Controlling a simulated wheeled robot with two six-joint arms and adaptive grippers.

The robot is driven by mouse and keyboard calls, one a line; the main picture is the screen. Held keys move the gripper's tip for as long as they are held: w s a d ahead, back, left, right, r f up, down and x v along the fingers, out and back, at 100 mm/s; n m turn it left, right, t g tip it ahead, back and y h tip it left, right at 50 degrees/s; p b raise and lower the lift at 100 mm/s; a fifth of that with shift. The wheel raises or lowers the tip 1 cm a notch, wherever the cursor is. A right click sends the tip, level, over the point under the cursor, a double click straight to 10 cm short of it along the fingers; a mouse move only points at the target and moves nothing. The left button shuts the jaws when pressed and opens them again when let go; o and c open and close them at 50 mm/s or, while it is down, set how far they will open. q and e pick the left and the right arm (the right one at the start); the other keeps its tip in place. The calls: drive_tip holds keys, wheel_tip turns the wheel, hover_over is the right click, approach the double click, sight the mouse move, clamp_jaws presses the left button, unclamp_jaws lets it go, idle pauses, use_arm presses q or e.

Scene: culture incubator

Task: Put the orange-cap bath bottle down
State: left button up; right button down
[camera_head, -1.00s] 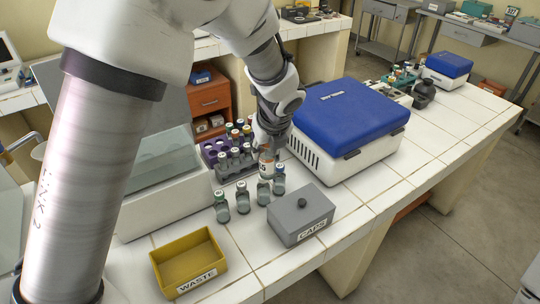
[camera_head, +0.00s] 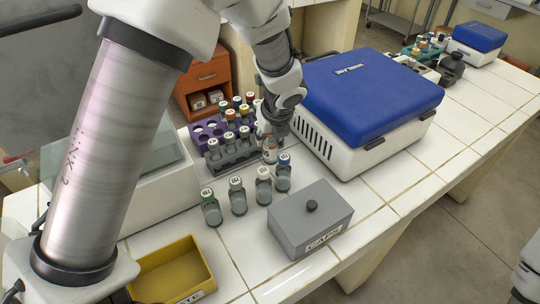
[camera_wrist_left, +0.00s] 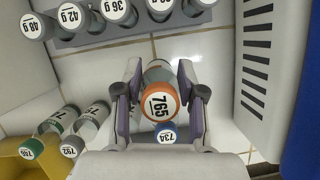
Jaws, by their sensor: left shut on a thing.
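The orange-cap bottle (camera_wrist_left: 162,102), marked 765, is upright between the fingers of my left gripper (camera_wrist_left: 160,92) in the left wrist view. The fingers are shut on it from both sides. In the head view the bottle (camera_head: 270,151) shows partly below my left gripper (camera_head: 272,138), just behind the blue-cap bottle (camera_head: 283,173). I cannot tell whether its base touches the tiled counter. The blue-cap bottle, marked 734, also shows in the left wrist view (camera_wrist_left: 168,134), close to the held one. My right gripper is out of view.
Bottles with green (camera_head: 210,208) and white caps (camera_head: 237,196) stand left of the blue-cap one. A grey rack (camera_head: 234,158) is left of the gripper. A blue-lidded machine (camera_head: 370,95) stands at right. A grey caps box (camera_head: 309,220) and yellow waste bin (camera_head: 172,272) are in front.

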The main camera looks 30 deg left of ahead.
sight(270, 146)
use_arm(q)
wheel_tip(270, 146, down, 4)
drive_tip(key=shift+f+b, duration=0.1)
drive_tip(key=shift+b, duration=0.5)
drive_tip(key=shift+f, duration=0.15)
drive_tip(key=o, duration=1.2)
drive_tip(key=shift+c, duration=0.2)
drive_tip(key=shift+r, duration=0.2)
drive_tip(key=shift+d+r, duration=0.1)
drive_tip(key=shift+r, duration=0.25)
drive_tip(key=p+v, duration=0.5)
drive_tip(key=v, duration=0.6)
